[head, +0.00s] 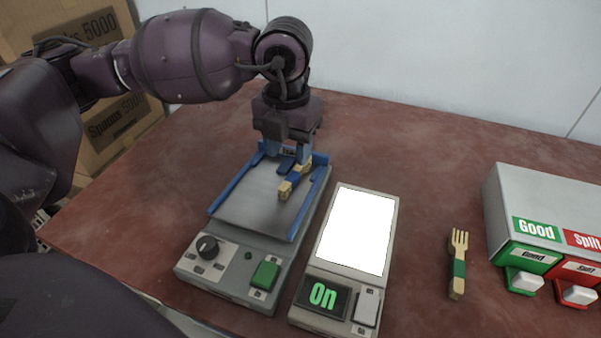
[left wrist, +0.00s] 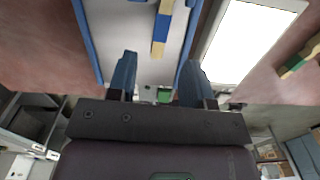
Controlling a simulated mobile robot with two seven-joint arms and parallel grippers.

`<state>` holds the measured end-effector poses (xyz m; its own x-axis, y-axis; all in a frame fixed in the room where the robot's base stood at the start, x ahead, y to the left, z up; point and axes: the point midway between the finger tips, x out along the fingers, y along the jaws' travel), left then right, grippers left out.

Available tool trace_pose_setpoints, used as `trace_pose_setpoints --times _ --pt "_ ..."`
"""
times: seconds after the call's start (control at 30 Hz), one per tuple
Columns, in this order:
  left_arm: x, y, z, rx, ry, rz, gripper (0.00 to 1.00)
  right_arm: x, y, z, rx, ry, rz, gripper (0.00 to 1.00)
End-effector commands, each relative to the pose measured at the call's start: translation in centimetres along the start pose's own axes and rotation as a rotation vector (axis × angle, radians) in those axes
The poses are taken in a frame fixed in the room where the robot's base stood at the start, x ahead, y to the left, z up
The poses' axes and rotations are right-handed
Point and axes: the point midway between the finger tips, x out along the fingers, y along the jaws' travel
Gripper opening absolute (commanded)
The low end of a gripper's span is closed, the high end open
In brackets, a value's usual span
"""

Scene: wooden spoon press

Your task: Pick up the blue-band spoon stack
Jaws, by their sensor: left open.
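The blue-band spoon stack (head: 293,182) is pale wood with a blue band. It lies on the grey plate (head: 246,200) of a machine with blue side rails, near the right rail. My left gripper (head: 288,164) is above the plate's far end, pointing down, close to the stack's far end. In the left wrist view the gripper (left wrist: 160,76) is open with nothing between its fingers, and the stack (left wrist: 162,28) shows beyond the fingertips. The gripper partly hides the stack's far end in the head view. I cannot tell the exact height gap. My right gripper is not in view.
A device with a bright white panel (head: 358,229) and an "On" display stands right of the machine. A green-band wooden fork stack (head: 458,266) lies farther right. A grey box (head: 550,205) with Good and Split labels stands at the right edge. The red table behind is clear.

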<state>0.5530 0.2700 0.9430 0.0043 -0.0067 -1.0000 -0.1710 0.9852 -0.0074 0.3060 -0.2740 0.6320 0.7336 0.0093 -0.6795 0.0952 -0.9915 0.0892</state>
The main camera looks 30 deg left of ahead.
Motion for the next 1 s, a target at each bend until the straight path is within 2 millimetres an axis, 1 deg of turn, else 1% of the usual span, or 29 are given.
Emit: trace_pose_setpoints --times 0.03,0.1,0.23,0.33,0.5,0.6,0.7,0.8,0.9,0.97,1.0 --pt "1.3 0.0 0.0 0.0 0.01 0.002 0.46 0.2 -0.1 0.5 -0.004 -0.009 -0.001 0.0" --pt "1.9 0.0 0.0 0.0 0.008 0.001 0.46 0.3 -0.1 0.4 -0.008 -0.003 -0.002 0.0" --pt "2.4 0.0 0.0 0.0 0.005 0.0 0.46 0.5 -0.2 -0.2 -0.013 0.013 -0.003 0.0" --pt "3.2 0.0 0.0 0.0 0.008 0.001 0.46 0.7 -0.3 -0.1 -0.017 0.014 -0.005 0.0" --pt "5.8 0.0 -0.1 0.002 0.012 0.001 0.46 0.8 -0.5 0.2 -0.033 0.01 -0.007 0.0" --pt "7.0 0.0 -0.1 0.001 0.011 0.001 0.46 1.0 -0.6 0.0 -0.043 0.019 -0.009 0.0" --pt "7.4 0.0 0.0 0.001 0.006 -0.001 0.46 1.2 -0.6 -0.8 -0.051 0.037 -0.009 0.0" --pt "7.2 0.0 0.0 0.001 0.003 -0.001 0.46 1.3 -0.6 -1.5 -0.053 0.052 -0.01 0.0" --pt "7.2 0.0 0.0 0.0 0.003 -0.001 0.46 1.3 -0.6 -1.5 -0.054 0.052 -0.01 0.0" --pt "7.2 0.0 0.0 0.0 0.003 -0.001 0.37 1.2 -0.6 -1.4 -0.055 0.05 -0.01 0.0" --pt "7.2 0.0 0.0 0.0 0.003 -0.001 0.31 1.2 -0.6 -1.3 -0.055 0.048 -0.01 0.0"
